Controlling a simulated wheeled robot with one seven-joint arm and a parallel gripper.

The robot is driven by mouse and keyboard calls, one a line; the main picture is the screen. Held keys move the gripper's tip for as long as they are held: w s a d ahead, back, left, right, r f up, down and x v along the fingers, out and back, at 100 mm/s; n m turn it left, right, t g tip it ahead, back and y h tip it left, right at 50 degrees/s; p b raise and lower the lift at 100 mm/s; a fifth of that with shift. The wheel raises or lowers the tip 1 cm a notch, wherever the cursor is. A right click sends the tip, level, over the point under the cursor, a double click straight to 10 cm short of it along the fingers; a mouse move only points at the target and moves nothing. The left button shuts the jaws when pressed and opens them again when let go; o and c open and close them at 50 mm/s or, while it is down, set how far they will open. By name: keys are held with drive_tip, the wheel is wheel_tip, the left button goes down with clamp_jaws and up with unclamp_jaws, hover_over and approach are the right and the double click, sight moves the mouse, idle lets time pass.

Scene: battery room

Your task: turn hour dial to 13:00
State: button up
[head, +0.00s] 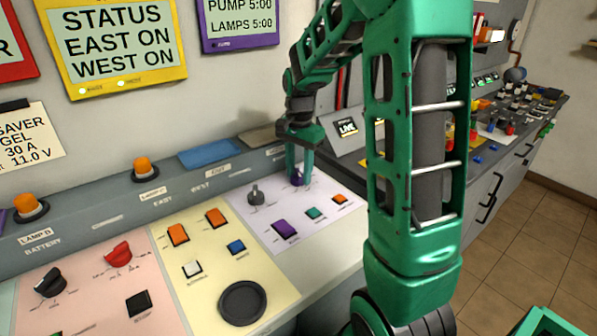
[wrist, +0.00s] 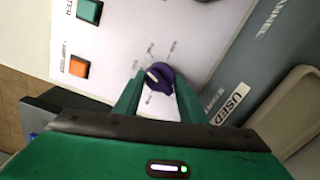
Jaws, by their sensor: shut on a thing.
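The dial is a small purple knob (head: 297,178) on the pale lilac panel (head: 320,237) at the back right of the console. In the wrist view the purple knob (wrist: 158,78) shows a white pointer line, with small printed marks around it that are too blurred to read. My green gripper (head: 303,168) comes down on the knob from above. In the wrist view the two fingers of my gripper (wrist: 157,98) stand on either side of the knob, closed on it. The fingers hide part of the knob in the head view.
A grey knob (head: 256,195) stands left of the purple one. A purple button (head: 285,229), a green button (head: 314,213) and an orange button (head: 340,199) lie in front. A yellow status sign (head: 115,45) and a purple sign (head: 238,22) hang on the wall.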

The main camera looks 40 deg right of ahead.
sight(298, 171)
drive_tip(key=n, duration=0.6)
drive_tip(key=shift+w+r+n, duration=0.1)
drive_tip(key=shift+w+n, duration=0.15)
drive_tip(key=shift+n, duration=0.05)
drive_tip(key=shift+s+a, duration=0.1)
idle(1.1)
drive_tip(key=o, duration=1)
wheel_tip(298, 171, up, 11)
drive_tip(key=shift+f, duration=0.2)
